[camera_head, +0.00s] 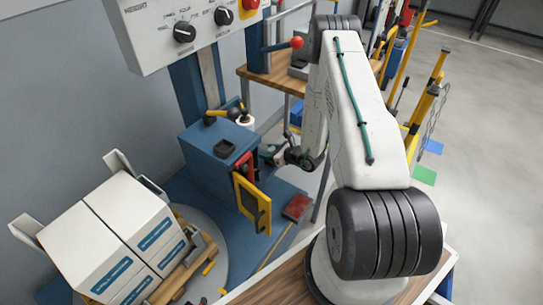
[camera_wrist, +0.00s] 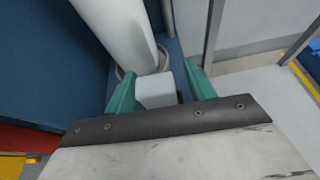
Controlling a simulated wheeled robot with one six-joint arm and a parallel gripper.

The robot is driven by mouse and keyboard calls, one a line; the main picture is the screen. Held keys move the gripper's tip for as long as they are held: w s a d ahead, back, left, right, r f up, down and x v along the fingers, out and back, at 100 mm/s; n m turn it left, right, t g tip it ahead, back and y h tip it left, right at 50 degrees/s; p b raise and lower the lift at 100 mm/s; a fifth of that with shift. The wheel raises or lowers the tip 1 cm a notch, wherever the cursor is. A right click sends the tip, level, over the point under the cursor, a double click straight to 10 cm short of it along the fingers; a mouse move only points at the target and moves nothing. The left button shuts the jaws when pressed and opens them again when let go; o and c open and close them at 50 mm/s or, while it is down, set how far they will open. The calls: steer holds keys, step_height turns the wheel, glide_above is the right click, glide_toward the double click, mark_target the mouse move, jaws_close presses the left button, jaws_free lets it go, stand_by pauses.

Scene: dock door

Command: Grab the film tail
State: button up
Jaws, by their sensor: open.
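In the wrist view my gripper (camera_wrist: 160,78) is open, with its two teal fingers apart. A small white blocky piece (camera_wrist: 155,92), which looks like the film tail, shows between the fingers, below the end of a white film roll (camera_wrist: 115,30). I see a gap on the right side of the piece; contact on the left is unclear. The film tail cannot be made out there.
White boxes (camera_head: 120,235) stand on a round turntable (camera_head: 215,240) at lower left. A yellow-framed door (camera_head: 252,205) hangs open on the carriage. A control panel (camera_head: 185,30) is above. A wooden table (camera_head: 265,80) stands behind. Open floor (camera_head: 480,150) lies to the right.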

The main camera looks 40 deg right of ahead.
steer(key=c, duration=1)
steer(key=shift+c, duration=0.2)
